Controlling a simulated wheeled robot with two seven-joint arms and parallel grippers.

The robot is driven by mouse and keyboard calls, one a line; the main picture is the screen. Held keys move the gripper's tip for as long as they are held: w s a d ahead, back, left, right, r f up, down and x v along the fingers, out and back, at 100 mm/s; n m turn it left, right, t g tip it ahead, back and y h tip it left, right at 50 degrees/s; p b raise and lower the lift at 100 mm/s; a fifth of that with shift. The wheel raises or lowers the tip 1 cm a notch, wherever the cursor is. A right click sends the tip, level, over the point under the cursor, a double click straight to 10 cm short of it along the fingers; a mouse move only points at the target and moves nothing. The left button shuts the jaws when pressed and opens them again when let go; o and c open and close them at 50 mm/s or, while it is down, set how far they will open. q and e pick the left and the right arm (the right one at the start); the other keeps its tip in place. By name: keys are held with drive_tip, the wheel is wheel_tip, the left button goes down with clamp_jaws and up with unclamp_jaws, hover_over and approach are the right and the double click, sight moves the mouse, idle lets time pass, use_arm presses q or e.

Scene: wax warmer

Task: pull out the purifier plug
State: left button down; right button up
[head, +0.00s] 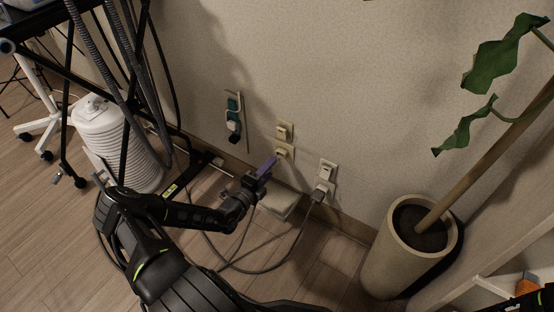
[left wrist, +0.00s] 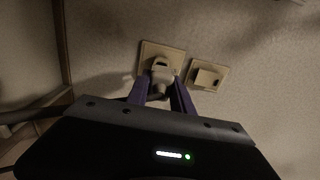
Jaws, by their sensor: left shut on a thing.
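A pale plug (left wrist: 162,78) sits between the two purple fingers of my left gripper (left wrist: 159,93) in the left wrist view. The gripper is shut on it. The plug overlaps the lower part of a beige wall outlet (left wrist: 149,51); how far its prongs sit in the socket cannot be seen. In the head view my left gripper (head: 270,164) is at the wall, by the lower beige outlet (head: 283,152), and hides the plug. The white ribbed cylinder (head: 120,145), perhaps the purifier, stands on the floor at left.
A second beige outlet (head: 284,130) is just above. To the right, a white outlet (head: 328,169) has a grey plug (head: 319,192) below it, with a cable looping over the floor. A potted plant (head: 380,255) stands at right. A black cart frame (head: 150,50) is at left.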

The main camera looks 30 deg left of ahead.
use_arm(q)
drive_tip(key=shift+s+r+p, duration=0.1)
drive_tip(key=shift+s+p, duration=0.35)
drive_tip(key=shift+s, duration=0.2)
drive_tip(key=s+p, duration=0.2)
drive_tip(key=s, duration=0.3)
